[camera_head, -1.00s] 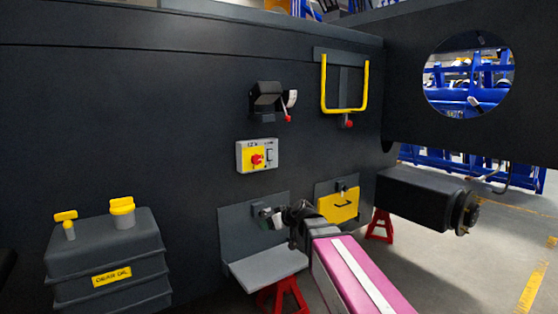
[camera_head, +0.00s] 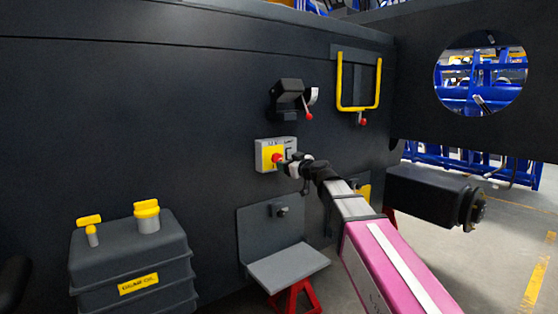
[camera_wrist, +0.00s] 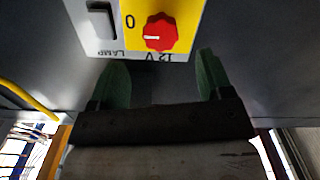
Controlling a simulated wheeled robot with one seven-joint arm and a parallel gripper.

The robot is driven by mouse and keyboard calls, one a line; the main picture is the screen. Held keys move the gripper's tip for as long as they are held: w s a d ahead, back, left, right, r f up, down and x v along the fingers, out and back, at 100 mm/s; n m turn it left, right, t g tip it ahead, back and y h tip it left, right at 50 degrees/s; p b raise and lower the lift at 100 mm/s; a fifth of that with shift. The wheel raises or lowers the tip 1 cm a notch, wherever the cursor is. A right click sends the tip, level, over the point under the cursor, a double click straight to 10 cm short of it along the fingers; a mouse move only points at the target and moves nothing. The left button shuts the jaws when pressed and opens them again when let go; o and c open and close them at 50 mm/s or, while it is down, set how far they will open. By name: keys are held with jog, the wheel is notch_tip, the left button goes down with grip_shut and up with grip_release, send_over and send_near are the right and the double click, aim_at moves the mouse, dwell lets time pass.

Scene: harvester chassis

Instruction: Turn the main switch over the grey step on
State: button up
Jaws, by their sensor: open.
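The main switch is a red knob (camera_head: 277,158) on a yellow plate of a grey switch box (camera_head: 262,142), mounted on the dark chassis wall above the grey step (camera_head: 288,268). In the wrist view the red knob (camera_wrist: 160,32) shows a white mark pointing left, towards the "0", with "12 V" printed beside it. My gripper (camera_head: 290,160) is at the right of the knob in the head view. In the wrist view my gripper (camera_wrist: 158,75) is open and empty, its two green fingers just short of the knob. I cannot tell any contact.
A lamp rocker switch (camera_wrist: 101,20) sits beside the knob on the same box. A lever unit with a red tip (camera_head: 290,97) and a yellow handle (camera_head: 358,82) are on the wall above right. A gear oil tank (camera_head: 132,262) stands lower left.

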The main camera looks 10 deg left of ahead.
aim_at(278, 159)
jog(key=x, duration=0.7)
jog(key=shift+w, duration=0.1)
jog(key=c, duration=0.9)
